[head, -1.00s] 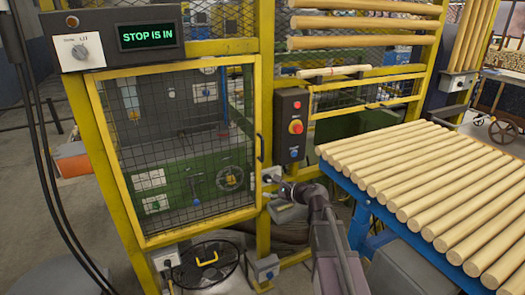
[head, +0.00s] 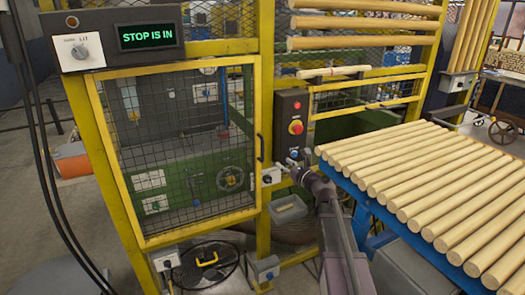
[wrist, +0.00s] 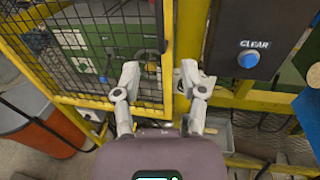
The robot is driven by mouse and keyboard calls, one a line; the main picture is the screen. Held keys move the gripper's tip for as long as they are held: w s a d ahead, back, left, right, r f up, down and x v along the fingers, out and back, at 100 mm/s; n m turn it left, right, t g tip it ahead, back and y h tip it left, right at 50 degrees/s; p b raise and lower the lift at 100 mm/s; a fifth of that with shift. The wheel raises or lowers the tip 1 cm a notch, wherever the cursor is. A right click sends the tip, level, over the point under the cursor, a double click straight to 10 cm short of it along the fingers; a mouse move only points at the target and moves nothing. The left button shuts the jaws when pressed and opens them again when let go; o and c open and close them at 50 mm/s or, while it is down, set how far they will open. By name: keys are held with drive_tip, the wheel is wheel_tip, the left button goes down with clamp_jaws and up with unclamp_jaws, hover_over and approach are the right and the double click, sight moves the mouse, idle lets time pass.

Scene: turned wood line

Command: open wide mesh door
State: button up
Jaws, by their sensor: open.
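The wide mesh door (head: 148,238) has a yellow frame and dark wire mesh. It looks closed in its yellow surround. Its black upright handle (head: 260,147) is on the right edge, and it also shows at the top of the wrist view (wrist: 161,25). My gripper (head: 292,161) is to the right of the handle and slightly lower, in front of the control box. In the wrist view my gripper (wrist: 160,78) is open, with two pale fingers spread apart near the door's right edge. Nothing shows between the fingers.
A black control box (head: 283,128) with a red button (head: 296,127) stands right of the door. A blue CLEAR button (wrist: 247,60) shows in the wrist view. A blue table (head: 345,183) bearing wooden rods is close on the right. The display (head: 149,37) reads STOP IS IN.

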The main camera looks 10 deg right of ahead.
sight(263, 150)
drive_tip(key=x, duration=1.3)
drive_tip(key=shift+w+a, duration=0.2)
drive_tip(key=shift+w, duration=0.05)
clamp_jaws()
